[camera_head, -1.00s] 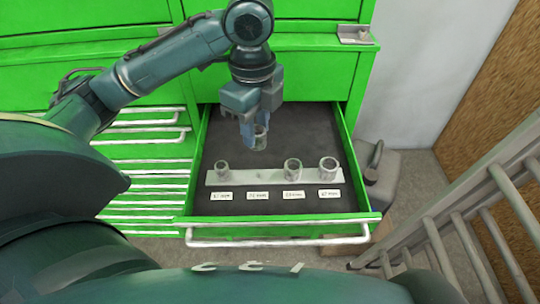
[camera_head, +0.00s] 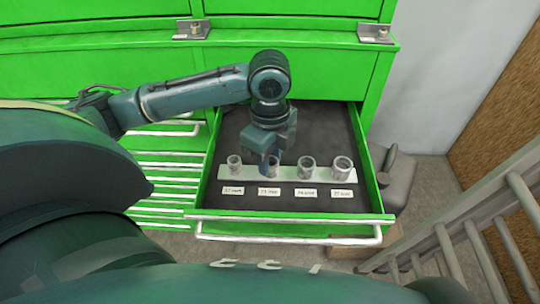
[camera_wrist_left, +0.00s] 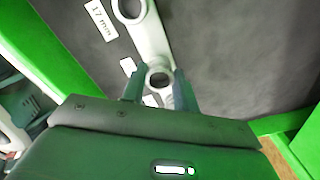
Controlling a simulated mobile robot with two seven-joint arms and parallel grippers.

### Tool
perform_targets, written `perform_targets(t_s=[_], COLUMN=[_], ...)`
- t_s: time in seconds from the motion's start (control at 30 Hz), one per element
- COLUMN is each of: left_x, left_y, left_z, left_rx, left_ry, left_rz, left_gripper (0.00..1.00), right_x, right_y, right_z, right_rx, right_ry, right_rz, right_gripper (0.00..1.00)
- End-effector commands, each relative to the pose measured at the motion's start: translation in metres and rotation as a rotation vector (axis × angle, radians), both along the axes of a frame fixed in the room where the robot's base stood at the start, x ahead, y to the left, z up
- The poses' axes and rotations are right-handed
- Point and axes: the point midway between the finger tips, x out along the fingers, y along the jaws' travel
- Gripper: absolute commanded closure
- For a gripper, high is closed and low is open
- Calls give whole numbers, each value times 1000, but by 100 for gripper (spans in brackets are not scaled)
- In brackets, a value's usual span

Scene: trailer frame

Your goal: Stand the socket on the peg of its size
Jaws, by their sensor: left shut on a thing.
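A pale rail (camera_head: 289,174) lies in the open drawer with several metal sockets in a row. Sockets stand at the far left (camera_head: 234,163), third place (camera_head: 307,167) and far right (camera_head: 342,167). My left gripper (camera_head: 271,160) points down over the second place, shut on a grey metal socket (camera_head: 272,172). In the left wrist view the held socket (camera_wrist_left: 158,77) is between my fingers, over or on the rail (camera_wrist_left: 150,45); another socket (camera_wrist_left: 130,8) stands beyond. I cannot tell whether the held socket is fully down; its peg is hidden. My right gripper is not in view.
White size labels (camera_head: 269,191) lie in front of the rail; one reads 17 mm in the left wrist view (camera_wrist_left: 101,19). The green drawer (camera_head: 290,215) has free dark floor behind the rail. A ladder (camera_head: 480,230) and grey case (camera_head: 398,180) stand right.

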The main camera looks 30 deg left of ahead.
Motion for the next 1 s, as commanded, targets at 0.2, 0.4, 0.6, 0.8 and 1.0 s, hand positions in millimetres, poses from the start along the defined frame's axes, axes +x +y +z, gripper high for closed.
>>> perform_targets(t_s=[0.2, 0.4, 0.6, 0.8, 1.0], left_x=[0, 0, 0, 1, 1], left_y=[0, 0, 0, 0, 0], left_z=[-3, -2, -1, 25, 69], left_rx=[0, 0, 0, -1, -2], left_ry=[2, 1, 0, -5, -5], left_rz=[0, 0, 0, -1, -1], left_gripper=[60, 49, 49, 49, 49], right_x=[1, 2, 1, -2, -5], right_y=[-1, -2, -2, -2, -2], right_z=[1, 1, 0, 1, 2], right_rx=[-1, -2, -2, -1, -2], right_ry=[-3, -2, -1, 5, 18], right_rz=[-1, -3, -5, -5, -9], right_gripper=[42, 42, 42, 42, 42])
